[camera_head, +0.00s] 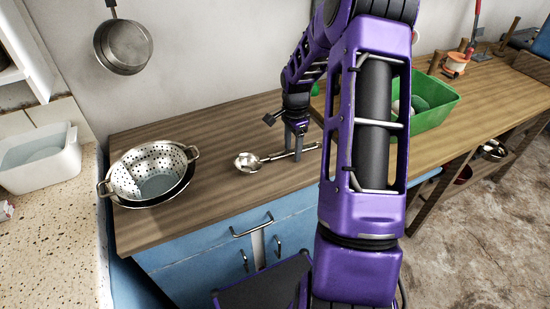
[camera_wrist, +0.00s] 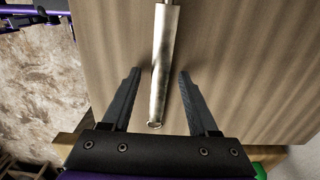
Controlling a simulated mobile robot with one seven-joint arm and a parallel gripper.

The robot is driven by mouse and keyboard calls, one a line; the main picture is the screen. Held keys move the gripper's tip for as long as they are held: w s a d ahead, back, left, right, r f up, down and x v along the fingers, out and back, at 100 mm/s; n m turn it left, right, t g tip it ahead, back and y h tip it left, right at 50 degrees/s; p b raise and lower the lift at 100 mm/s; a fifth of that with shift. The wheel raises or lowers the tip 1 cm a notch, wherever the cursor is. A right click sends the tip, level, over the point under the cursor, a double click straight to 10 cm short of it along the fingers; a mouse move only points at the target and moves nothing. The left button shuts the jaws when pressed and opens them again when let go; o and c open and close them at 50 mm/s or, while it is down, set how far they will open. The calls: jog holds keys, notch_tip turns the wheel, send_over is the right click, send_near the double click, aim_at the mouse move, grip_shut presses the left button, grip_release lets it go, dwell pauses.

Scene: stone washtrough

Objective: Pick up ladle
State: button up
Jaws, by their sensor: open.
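The ladle (camera_head: 278,156) is silver metal and lies on the wooden counter, its round bowl to the left and its handle reaching right toward my arm. My gripper (camera_head: 294,150) is pointed down over the handle, with the fingers open. In the wrist view the ladle's handle (camera_wrist: 164,65) runs between the two open fingers of my gripper (camera_wrist: 156,75), with its ring end near the palm. The handle is apart from both fingers. The bowl is outside the wrist view.
A metal colander (camera_head: 150,172) stands left on the wooden counter (camera_head: 225,125). A green bin (camera_head: 432,105) with items inside is to the right, behind my arm. A pan (camera_head: 123,45) hangs on the wall. Blue cabinets (camera_head: 190,268) are below. The counter around the ladle's bowl is clear.

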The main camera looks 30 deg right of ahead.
jog(key=shift+c, duration=0.3)
grip_shut()
jog(key=shift+r, duration=0.15)
